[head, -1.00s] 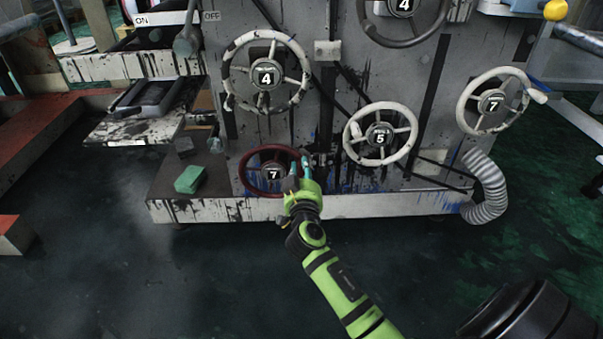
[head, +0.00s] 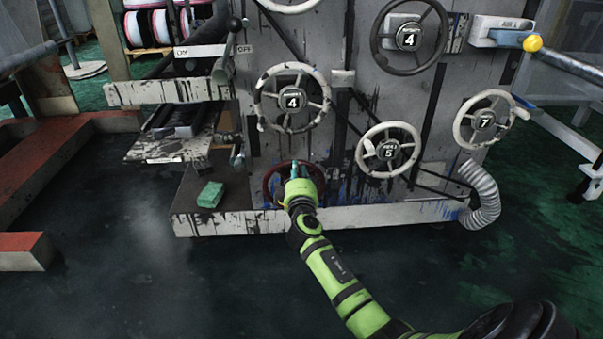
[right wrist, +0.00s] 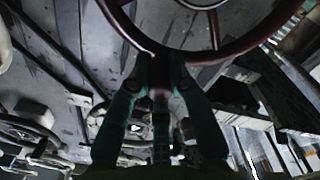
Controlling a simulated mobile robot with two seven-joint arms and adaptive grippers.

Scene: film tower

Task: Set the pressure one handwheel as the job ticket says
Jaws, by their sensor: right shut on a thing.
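A dark red handwheel (head: 268,187) sits low on the grey machine front, just above the base ledge. My right gripper (head: 298,170) reaches it from the front and covers most of its hub and number. In the right wrist view the two dark fingers (right wrist: 160,60) are shut on the wheel's red rim (right wrist: 240,43). A white handwheel numbered 5 (head: 388,150) is up and to the right, with a small label too blurred to read surely. A white, paint-stained handwheel numbered 4 (head: 293,102) is above. No job ticket can be made out. My left gripper is not in view.
A dark handwheel numbered 4 (head: 408,38) and a white one numbered 7 (head: 486,121) are on the machine too. A green block (head: 210,195) lies on the ledge (head: 190,224). A ribbed hose (head: 484,195) hangs at the right. The floor in front is clear.

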